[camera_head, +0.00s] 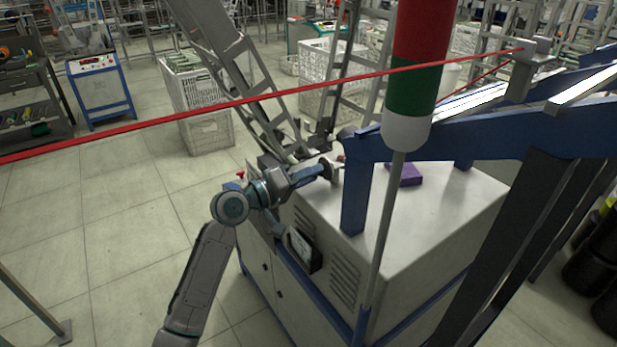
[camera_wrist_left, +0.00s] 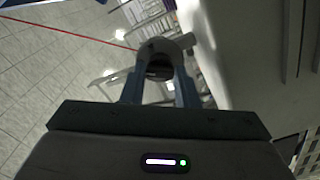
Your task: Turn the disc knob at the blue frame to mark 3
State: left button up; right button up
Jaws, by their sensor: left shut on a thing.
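The blue frame (camera_head: 355,198) stands on the pale machine cabinet. My left arm reaches up from the lower left, and my left gripper (camera_head: 320,171) is at the left side of the frame's post. It is shut on the disc knob (camera_head: 334,164), a small grey piece partly hidden by the fingers. In the left wrist view the knob (camera_wrist_left: 166,46) is a pale rounded piece with a dark centre, between the two blue-grey fingers (camera_wrist_left: 158,82). No mark numbers are legible in either view. My right gripper is not in view.
A red, green and white signal light (camera_head: 408,85) on a thin pole stands in the foreground. A red line (camera_head: 250,97) crosses the view. A purple block (camera_head: 405,175) lies on the cabinet top (camera_head: 430,215).

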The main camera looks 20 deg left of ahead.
pick_arm(q)
jog(key=shift+f, duration=0.1)
jog(key=o, duration=1)
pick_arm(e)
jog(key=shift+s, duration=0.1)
pick_arm(q)
jog(key=shift+s, duration=0.1)
jog(key=shift+s+a, duration=0.2)
jog(key=shift+a, duration=0.05)
jog(key=b+v, duration=0.2)
jog(key=v, duration=0.8)
jog(key=shift+b, duration=0.3)
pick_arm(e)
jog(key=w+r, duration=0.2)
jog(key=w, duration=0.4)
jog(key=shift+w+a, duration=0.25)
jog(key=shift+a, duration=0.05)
